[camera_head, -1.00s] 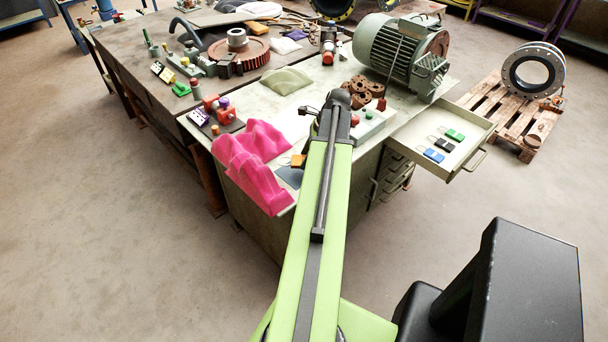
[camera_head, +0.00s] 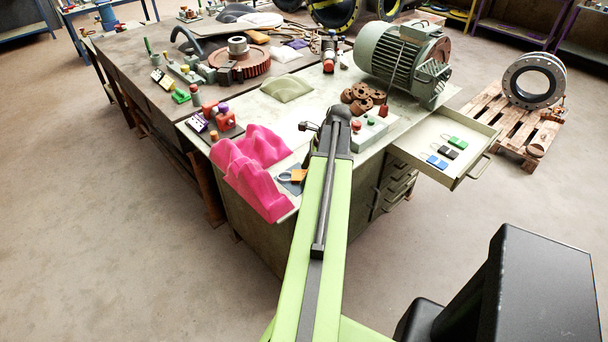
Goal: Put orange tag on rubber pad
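The orange tag (camera_head: 299,175), with a grey ring at its left, shows just left of my arm near the bench's front edge. It appears over the dark rubber pad (camera_head: 291,187), whose edges show around it. I cannot tell whether the tag lies on the pad or is held just above it. My green arm reaches over the bench corner, and its dark end joint is right of and beyond the tag. My gripper is hidden behind the arm, so its fingers do not show.
Bright pink cloth (camera_head: 251,168) is left of the pad. A grey box with buttons (camera_head: 370,132) is right of my arm. An open drawer (camera_head: 470,166) holds blue, black and green tags. A large motor (camera_head: 398,58) stands behind, near a folded greenish cloth (camera_head: 287,88).

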